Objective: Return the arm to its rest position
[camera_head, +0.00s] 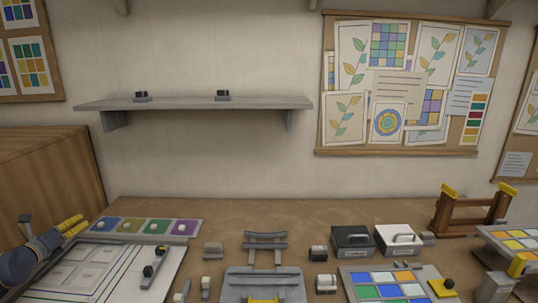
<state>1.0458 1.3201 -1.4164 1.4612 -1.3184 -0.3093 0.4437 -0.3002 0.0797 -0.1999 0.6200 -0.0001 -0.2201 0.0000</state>
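My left gripper (81,222) is at the far left, its dark arm coming in from the left edge. Its two yellow fingers lie close side by side and point up and right. I cannot tell how wide the gap between them is, and I see nothing held. It is over the left end of the workbench (330,215), near a panel with coloured squares (191,228) and a pale board with drawn lines (108,275). I do not see my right gripper.
A grey shelf (190,103) holds two small dark items. On the bench stand a black box (352,241), a white box (398,239), a wooden rack with yellow pads (470,212) and a tray of coloured tiles (385,284). The back middle of the bench is clear.

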